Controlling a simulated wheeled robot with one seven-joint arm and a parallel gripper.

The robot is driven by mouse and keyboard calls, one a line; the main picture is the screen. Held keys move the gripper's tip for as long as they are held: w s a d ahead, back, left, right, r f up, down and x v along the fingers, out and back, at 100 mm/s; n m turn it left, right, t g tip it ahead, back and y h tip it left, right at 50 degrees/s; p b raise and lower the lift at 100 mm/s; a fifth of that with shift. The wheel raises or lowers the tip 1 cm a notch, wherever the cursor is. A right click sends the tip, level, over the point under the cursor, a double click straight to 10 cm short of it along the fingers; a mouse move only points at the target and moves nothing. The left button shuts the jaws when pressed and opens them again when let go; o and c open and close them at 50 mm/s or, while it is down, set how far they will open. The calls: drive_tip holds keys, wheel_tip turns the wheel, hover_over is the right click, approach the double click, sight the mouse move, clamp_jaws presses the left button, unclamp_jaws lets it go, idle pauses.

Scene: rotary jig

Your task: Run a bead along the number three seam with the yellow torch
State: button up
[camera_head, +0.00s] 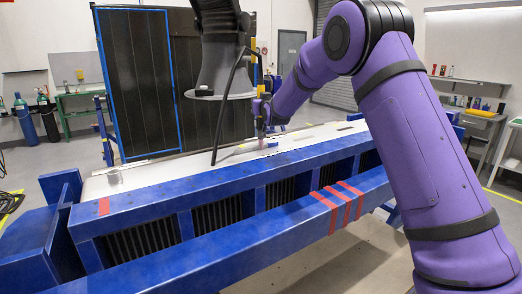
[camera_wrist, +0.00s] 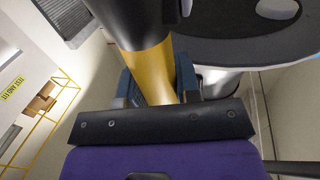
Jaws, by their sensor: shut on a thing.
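My gripper (camera_head: 263,108) is above the pale top panel of the blue jig, around its middle. In the wrist view its two dark jaws (camera_wrist: 158,82) are shut on the yellow torch (camera_wrist: 150,66), a yellow shaft with a black part at the top. In the head view a bit of the yellow torch (camera_head: 260,74) shows above my gripper. The torch's lower end is small, and I cannot tell whether it touches the panel. The seam itself is not clear.
A grey hood with a round disc (camera_head: 220,96) hangs left of my gripper, close by. A thin black rod (camera_head: 226,112) slants down to the panel. A dark blue-edged screen (camera_head: 140,80) stands behind the jig. A side bench (camera_head: 475,115) stands at the right.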

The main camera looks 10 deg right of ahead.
drive_tip(key=shift+r, duration=0.15)
drive_tip(key=shift+s+a, duration=0.2)
drive_tip(key=shift+a, duration=0.4)
idle(0.9)
